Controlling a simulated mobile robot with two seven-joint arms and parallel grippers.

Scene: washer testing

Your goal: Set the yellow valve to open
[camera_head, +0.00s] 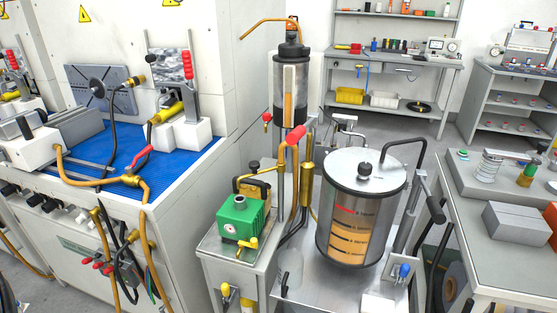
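Two yellow fittings could be the yellow valve. One is a small yellow piece (226,291) on the front of the grey pump stand, low in the head view. The other is a yellow fitting (247,245) on the front of the green pump (241,218). I cannot tell which one is the valve, nor whether either is open or closed. Neither of my grippers is in view.
A steel tank (364,165) with an amber level window stands right of the pump. A blue-matted workbench (185,160) with hoses and red-handled valves is at left. A grey bench (490,200) stands at right. Shelves (385,60) line the back wall.

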